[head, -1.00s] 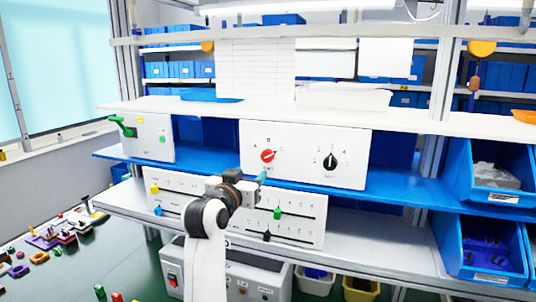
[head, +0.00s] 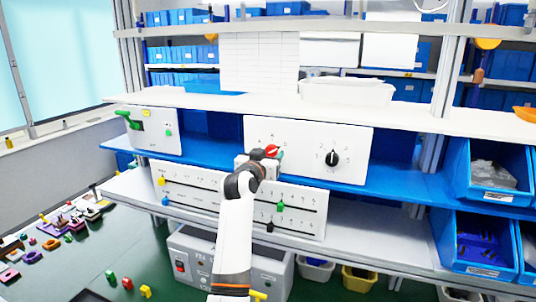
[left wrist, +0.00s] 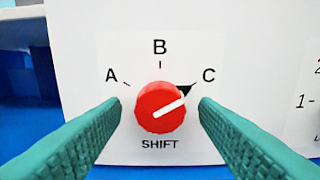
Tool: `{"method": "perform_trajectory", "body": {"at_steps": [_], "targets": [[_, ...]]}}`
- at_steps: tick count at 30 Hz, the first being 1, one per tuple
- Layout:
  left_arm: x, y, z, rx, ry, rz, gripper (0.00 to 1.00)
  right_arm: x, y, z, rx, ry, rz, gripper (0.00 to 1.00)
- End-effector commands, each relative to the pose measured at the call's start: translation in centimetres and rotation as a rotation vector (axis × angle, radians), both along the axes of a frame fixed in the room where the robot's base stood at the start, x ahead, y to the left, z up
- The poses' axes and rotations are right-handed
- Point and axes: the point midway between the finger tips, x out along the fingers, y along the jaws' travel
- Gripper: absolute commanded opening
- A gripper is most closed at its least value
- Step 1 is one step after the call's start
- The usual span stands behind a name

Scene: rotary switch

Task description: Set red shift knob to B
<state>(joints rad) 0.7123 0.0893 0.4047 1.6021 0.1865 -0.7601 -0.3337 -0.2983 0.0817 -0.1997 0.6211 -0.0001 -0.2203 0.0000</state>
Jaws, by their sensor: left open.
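The red shift knob (left wrist: 160,107) is on a white panel in the left wrist view, with A at left, B on top and C at right. Its white line and a black pointer (left wrist: 186,91) are turned to the right, towards C. In the head view the knob (head: 272,149) is partly hidden by my left gripper (head: 271,158). My left gripper (left wrist: 160,112) is open, its two green fingers on either side of the knob, with gaps showing between fingers and knob. My right gripper is not in view.
A black rotary knob (head: 332,159) is to the right on the same panel (head: 355,140). A slider panel (head: 310,228) is below, and a box with a green lever (head: 130,120) is to the left. Blue bins (head: 490,172) stand at the right.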

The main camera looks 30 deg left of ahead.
Motion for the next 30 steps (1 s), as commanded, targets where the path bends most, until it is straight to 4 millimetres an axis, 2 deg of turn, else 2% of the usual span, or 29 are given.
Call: {"method": "perform_trajectory", "body": {"at_steps": [4, 12, 23, 30], "targets": [[-0.01, 0.01, 0.0, 0.0, 0.0, 0.0, 0.55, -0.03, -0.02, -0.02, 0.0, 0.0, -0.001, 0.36], [-0.03, -0.01, 0.01, 0.0, 0.0, 0.0, 0.11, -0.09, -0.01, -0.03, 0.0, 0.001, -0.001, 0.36], [-0.02, -0.05, 0.01, -0.056, -0.014, 0.0, 0.11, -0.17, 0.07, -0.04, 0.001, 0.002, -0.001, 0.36], [0.0, -0.07, 0.05, -0.212, -0.052, 0.0, 0.11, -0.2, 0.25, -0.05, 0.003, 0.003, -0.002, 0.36]]}}
